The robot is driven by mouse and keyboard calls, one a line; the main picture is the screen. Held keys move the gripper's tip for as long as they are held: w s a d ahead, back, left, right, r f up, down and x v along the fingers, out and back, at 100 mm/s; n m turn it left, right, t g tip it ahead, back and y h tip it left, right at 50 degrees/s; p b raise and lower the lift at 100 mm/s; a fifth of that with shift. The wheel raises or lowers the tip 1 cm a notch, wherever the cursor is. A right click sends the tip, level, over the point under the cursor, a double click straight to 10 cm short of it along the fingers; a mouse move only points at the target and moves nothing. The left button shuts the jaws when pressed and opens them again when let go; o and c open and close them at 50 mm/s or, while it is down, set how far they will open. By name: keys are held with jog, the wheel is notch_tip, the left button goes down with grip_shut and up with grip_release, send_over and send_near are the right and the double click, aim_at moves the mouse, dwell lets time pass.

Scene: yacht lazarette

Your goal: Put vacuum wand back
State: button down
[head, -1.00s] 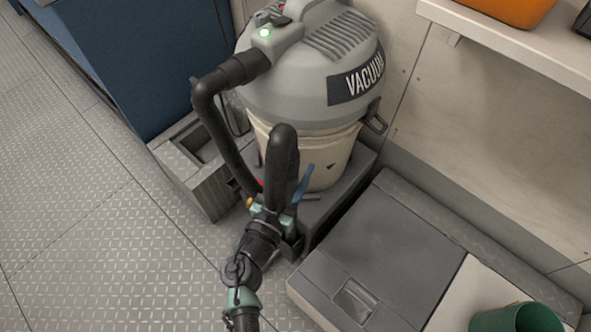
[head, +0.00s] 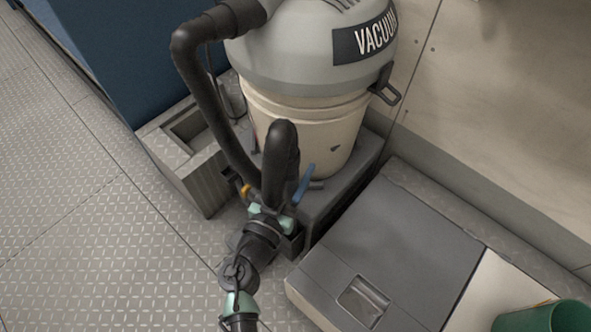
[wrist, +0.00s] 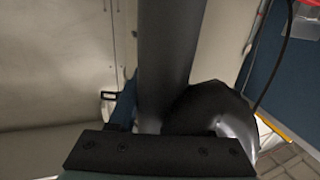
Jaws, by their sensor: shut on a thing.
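The vacuum wand (head: 281,155) is a thick black tube, standing nearly upright in front of the vacuum's cream bucket. In the wrist view the wand (wrist: 172,50) is a dark grey tube rising through the middle. My gripper (head: 266,212) is shut on the wand's lower part, low beside the vacuum's dark base. The vacuum (head: 300,55) has a grey domed top with a "VACUUM" label. Its black hose (head: 196,90) loops down on the left toward my gripper. A blue strip (head: 304,182) stands just right of the wand. The wand's lower end is hidden behind my gripper.
A grey box with an open recess (head: 187,150) stands left of the vacuum, against a blue cabinet (head: 130,50). A low grey hatch box (head: 385,245) lies to the right, with a green bucket (head: 545,318) at the lower right. The patterned floor (head: 90,240) at left is clear.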

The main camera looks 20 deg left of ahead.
jog(key=shift+f+b, duration=1.65)
jog(key=shift+b, duration=0.15)
jog(key=shift+f, duration=0.25)
jog(key=shift+f+b, duration=1.05)
jog(key=shift+b, duration=0.95)
jog(key=shift+c, duration=2.2)
grip_release()
jog(key=shift+o, duration=0.9)
jog(key=shift+f, duration=0.15)
